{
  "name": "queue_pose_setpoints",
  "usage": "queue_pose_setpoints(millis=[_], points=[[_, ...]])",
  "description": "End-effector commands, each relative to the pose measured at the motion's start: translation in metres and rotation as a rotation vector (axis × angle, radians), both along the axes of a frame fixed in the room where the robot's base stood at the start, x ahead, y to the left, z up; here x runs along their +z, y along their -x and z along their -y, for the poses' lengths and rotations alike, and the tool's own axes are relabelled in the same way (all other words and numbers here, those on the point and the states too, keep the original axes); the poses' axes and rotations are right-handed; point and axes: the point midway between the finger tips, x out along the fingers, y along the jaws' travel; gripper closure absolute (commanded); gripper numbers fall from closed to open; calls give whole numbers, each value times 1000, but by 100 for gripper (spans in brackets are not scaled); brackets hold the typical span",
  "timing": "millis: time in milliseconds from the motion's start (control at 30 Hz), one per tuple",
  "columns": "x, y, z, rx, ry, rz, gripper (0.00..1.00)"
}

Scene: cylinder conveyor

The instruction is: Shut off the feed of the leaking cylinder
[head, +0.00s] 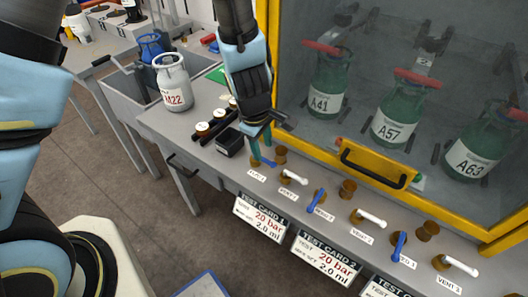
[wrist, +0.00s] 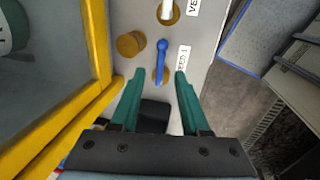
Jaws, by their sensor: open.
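Green cylinders A41 (head: 328,82), A57 (head: 396,118) and A63 (head: 478,150) stand behind the glass of a yellow-framed cabinet. No leak is clear in these views. Blue feed handles sit on the ledge: feed 1 (wrist: 161,58), feed 2 (head: 320,198) and feed 3 (head: 398,246). White vent handles (head: 294,178) alternate with them. My gripper (head: 260,152) is open above the feed 1 valve. In the wrist view, its fingers (wrist: 159,75) are on either side of the blue handle, apart from it. The handle points up and down in that picture.
The cabinet's yellow frame (head: 375,168) with a black handle rises just behind the valves. Brass knobs (head: 347,189) stand beside them. Test cards (head: 262,217) hang on the front edge. White cylinder M22 (head: 174,84) and a black box (head: 230,142) stand to the left.

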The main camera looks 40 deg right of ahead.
Motion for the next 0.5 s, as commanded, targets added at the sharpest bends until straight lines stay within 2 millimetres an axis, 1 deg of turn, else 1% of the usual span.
queue_pose_setpoints(millis=[33, 100, 233, 333, 500], points=[[14, 2, -1, -3, 4, 2, 54], [28, 2, -3, -3, 4, 2, 54], [48, 3, -8, -3, 3, 1, 54], [58, 3, -10, -1, 2, 1, 54], [64, 3, -12, 1, 1, 0, 54]])
